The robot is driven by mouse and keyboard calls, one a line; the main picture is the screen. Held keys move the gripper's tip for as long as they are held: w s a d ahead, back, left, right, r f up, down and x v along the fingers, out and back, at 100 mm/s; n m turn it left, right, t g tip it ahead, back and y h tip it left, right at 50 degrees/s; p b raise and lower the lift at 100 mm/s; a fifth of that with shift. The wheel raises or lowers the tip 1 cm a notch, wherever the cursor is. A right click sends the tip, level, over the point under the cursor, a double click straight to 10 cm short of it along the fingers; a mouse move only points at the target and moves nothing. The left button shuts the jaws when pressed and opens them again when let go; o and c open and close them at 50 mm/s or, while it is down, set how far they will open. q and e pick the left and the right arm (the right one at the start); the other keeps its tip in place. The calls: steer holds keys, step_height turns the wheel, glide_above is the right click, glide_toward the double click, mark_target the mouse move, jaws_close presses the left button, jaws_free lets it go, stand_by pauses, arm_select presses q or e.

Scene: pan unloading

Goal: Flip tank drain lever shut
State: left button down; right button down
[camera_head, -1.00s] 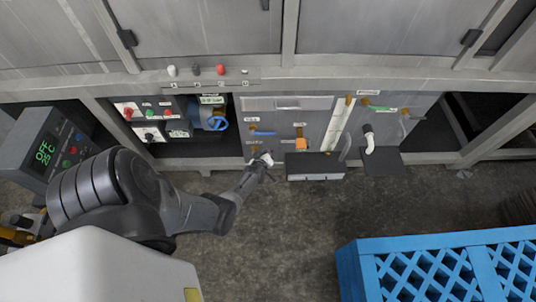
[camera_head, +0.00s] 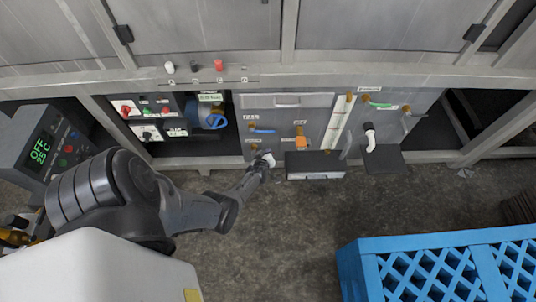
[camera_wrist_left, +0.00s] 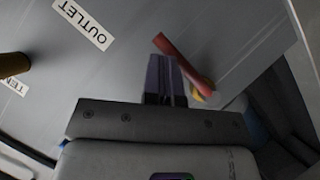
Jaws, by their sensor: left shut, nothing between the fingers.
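A red lever (camera_wrist_left: 181,62) with a brass-coloured fitting shows in the left wrist view, slanting down to the right across a grey tank panel (camera_wrist_left: 115,75). My left gripper (camera_wrist_left: 163,62) is shut and empty, its fingers just left of the lever and partly below it in the picture. I cannot tell whether they touch it. In the head view my left gripper (camera_head: 265,159) is low at the front of the grey tank panel (camera_head: 285,118); the red lever cannot be made out there. My right gripper is not in view.
A label reading OUTLET (camera_wrist_left: 83,23) is on the panel. A blue handle (camera_head: 264,131) and an orange valve part (camera_head: 301,142) are above the gripper. A dark box (camera_head: 316,165) stands right of it. A blue crate (camera_head: 440,255) stands at lower right; the floor between is clear.

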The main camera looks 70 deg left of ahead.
arm_select(q)
steer(key=s+d+r+p, duration=0.3)
steer(key=d+r+p, duration=0.5)
steer(key=p, duration=0.3)
steer(key=shift+s+d+r, duration=0.2)
steer(key=shift+d+r, duration=0.15)
steer(key=shift+r, duration=0.3)
stand_by(0.4)
